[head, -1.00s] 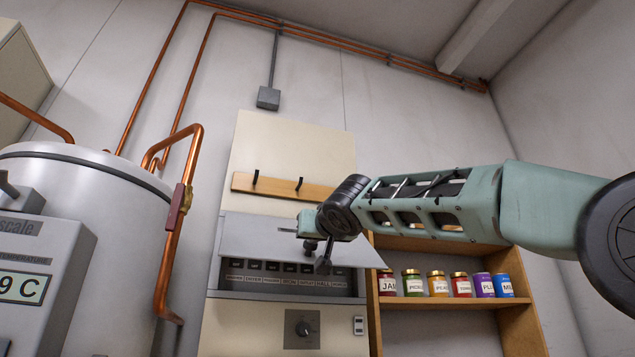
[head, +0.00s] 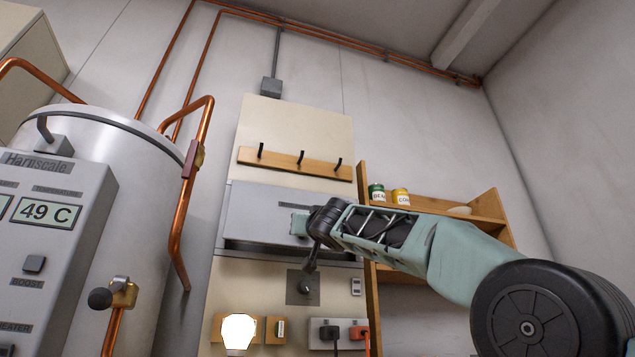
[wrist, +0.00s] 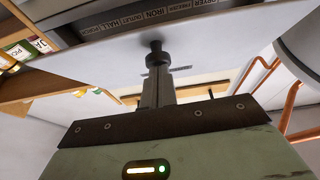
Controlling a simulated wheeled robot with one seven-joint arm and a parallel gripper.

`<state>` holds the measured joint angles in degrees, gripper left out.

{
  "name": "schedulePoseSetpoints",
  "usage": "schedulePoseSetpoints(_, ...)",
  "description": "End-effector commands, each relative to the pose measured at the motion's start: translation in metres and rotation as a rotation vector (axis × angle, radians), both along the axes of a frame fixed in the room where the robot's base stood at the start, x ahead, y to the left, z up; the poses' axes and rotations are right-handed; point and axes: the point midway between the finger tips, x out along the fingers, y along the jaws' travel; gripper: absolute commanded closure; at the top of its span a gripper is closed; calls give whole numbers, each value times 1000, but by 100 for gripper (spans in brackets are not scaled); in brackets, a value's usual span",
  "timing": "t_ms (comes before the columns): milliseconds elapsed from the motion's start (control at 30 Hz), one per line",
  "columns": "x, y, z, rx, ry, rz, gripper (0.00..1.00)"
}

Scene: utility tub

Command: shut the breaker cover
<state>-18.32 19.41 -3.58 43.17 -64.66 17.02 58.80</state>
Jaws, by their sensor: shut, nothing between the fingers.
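The breaker cover (head: 265,212) is a flat grey panel on the upright cream board. In the head view it hangs down over the switches, with a dark gap under its lower edge. In the wrist view the cover (wrist: 215,60) is a broad pale sheet, and a strip of breaker labels (wrist: 150,20) still shows past its edge, so it stands partly open. My gripper (wrist: 155,48) is shut and empty, its fingertips at the cover's face, seemingly touching it. In the head view the fingertips are hidden or too small to make out.
A knob (head: 305,287) and sockets (head: 330,333) sit below the breaker box, and a hook rail (head: 295,163) above. A wooden shelf with jars (head: 388,195) is at the right, behind my arm. The boiler (head: 110,160) and copper pipes (head: 190,180) are at the left.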

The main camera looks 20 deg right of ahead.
Motion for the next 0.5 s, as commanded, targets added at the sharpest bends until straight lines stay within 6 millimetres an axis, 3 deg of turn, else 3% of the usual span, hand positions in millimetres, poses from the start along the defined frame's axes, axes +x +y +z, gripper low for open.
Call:
schedulePoseSetpoints(100, 16, 0, -14, 0, 2, -2, 100)
schedulePoseSetpoints(500, 65, 0, -33, -1, 2, 0, 100)
